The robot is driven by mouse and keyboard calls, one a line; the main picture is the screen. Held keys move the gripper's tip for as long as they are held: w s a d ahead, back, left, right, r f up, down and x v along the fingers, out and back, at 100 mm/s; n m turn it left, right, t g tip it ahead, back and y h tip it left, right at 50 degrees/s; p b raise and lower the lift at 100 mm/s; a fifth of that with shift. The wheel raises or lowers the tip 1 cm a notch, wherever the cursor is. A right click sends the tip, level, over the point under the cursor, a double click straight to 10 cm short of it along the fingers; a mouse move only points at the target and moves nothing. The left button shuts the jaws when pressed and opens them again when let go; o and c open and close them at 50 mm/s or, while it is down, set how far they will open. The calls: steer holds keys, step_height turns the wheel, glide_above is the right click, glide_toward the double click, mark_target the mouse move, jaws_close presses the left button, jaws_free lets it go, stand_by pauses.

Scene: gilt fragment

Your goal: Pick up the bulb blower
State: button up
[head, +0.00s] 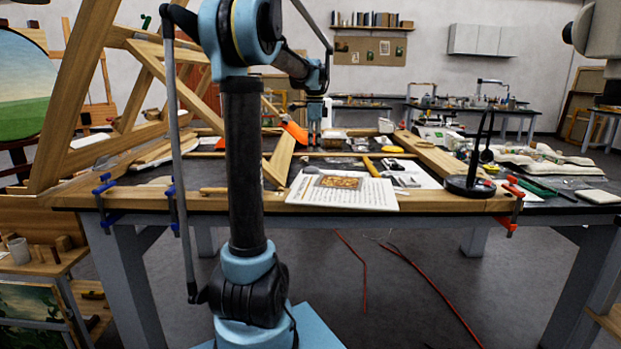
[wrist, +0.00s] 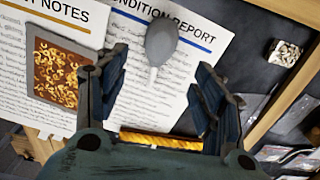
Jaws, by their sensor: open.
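The bulb blower (wrist: 161,40) is a dark grey bulb with a pale nozzle. In the wrist view it lies on a printed condition report sheet (wrist: 205,35), its nozzle pointing down the picture toward my gripper. My gripper (wrist: 162,78) is open and empty, with one dark finger on each side of the picture. The bulb lies beyond the fingertips, between their lines and apart from both. In the head view my gripper (head: 314,122) hangs over the far part of the workbench; I cannot make out the blower there.
A gilt fragment (wrist: 60,72) lies on a notes sheet left of the fingers. A yellow-orange bar (wrist: 160,139) crosses below the gripper. A box of pale bits (wrist: 285,52) is at right. In the head view, a black stand (head: 470,184) and wooden frame (head: 62,120) rise from the bench.

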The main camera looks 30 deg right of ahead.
mark_target(314, 170)
step_height(314, 170, down, 10)
steer(key=shift+f, duration=0.15)
stand_by(0.5)
steer(key=c, duration=1.1)
